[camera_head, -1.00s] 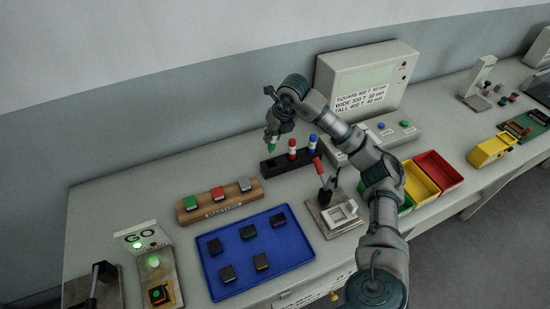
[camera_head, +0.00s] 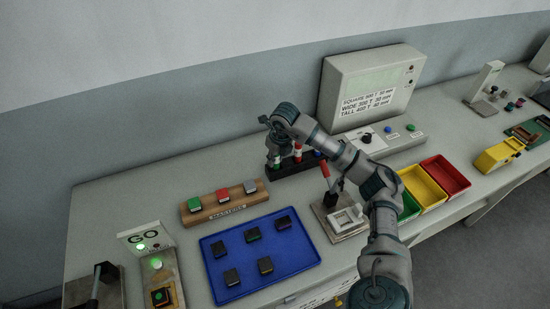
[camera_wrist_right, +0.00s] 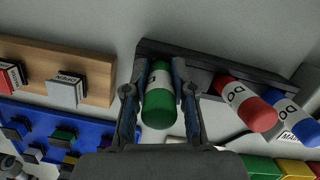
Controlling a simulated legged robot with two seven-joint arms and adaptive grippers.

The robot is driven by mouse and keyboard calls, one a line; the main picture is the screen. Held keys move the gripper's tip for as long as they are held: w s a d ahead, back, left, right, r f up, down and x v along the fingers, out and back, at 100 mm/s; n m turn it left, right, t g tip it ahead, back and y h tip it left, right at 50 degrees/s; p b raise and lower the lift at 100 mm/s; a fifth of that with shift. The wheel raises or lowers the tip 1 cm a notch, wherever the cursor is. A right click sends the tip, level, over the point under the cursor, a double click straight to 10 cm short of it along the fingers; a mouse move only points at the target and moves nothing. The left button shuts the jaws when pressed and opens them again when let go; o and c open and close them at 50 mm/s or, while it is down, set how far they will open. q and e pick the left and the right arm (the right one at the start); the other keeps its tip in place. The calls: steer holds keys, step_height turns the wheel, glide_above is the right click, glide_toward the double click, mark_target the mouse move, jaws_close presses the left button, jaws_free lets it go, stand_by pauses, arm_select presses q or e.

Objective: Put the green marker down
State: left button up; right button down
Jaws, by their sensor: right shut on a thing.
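My right gripper (camera_head: 276,152) is shut on the green marker (camera_wrist_right: 158,108), with one finger on each side of it in the wrist view (camera_wrist_right: 159,82). The marker is at the left end of the black rack (camera_head: 291,170), which also shows behind it in the wrist view (camera_wrist_right: 205,62). I cannot tell whether its lower end is seated in a slot. The red marker (camera_wrist_right: 248,107) and blue marker (camera_wrist_right: 288,112) stand in the rack to the right. My left gripper is out of view.
A wooden block (camera_head: 228,206) with coloured pieces and a blue tray (camera_head: 238,285) with several dark pieces lie in front. A fixture with a red-handled lever (camera_head: 325,170) stands right of the rack. A grey display unit (camera_head: 370,80) stands behind.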

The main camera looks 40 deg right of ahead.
steer(key=shift+s+d+f, duration=0.1)
steer(key=shift+d+f, duration=0.05)
steer(key=shift+f, duration=0.15)
steer(key=c, duration=1)
jaws_free()
steer(key=shift+f, duration=0.1)
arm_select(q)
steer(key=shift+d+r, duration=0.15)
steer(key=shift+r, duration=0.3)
arm_select(e)
steer(key=shift+o, duration=0.2)
steer(key=shift+r, duration=0.2)
steer(key=shift+r, duration=0.35)
arm_select(q)
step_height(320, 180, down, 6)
steer(key=p, duration=0.2)
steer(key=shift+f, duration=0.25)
arm_select(e)
step_height(320, 180, up, 12)
steer(key=s, duration=0.2)
steer(key=shift+s, duration=0.15)
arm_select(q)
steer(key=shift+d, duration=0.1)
arm_select(e)
steer(key=shift+f, duration=0.1)
